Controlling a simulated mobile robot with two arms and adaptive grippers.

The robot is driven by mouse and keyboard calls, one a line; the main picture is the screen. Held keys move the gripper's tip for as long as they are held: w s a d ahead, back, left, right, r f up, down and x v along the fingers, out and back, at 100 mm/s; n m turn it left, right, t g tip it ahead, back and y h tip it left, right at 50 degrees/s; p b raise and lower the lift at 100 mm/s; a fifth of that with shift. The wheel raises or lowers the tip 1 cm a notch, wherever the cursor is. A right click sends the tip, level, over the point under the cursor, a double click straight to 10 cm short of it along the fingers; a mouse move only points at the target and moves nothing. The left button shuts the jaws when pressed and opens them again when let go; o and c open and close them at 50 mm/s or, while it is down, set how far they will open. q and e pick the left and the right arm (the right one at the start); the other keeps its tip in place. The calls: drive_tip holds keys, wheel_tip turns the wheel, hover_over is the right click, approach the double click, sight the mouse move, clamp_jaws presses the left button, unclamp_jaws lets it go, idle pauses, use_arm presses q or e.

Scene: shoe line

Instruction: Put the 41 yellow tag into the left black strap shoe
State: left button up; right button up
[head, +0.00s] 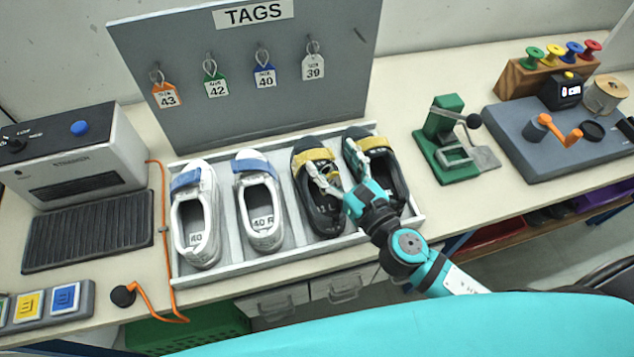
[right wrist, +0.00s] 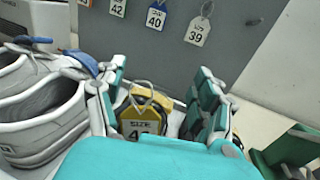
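The left black strap shoe (head: 304,188) has a yellow strap and stands in the white tray, third from the left. The right black strap shoe (head: 393,178) is beside it. My right gripper (head: 344,174) is over the two black shoes, its fingers spread, one over the left shoe and one near the right shoe's strap. In the right wrist view the yellow tag (right wrist: 136,126), with a wire loop and "SIZE 4" readable, shows between the spread fingers, with a gap to the right finger. Its second digit is hidden by the gripper. The head view does not clearly show the tag. My left gripper is out of view.
Two white shoes (head: 196,228) with blue straps fill the tray's left half. The grey TAGS board (head: 330,100) behind holds tags 43, 42, 40 and 39. A green press (head: 445,140) stands right of the tray, a grey machine (head: 85,150) left.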

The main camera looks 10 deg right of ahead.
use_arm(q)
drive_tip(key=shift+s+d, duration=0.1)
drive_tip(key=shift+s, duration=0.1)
use_arm(e)
drive_tip(key=v, duration=1.2)
drive_tip(key=shift+s+d, duration=0.1)
idle(0.3)
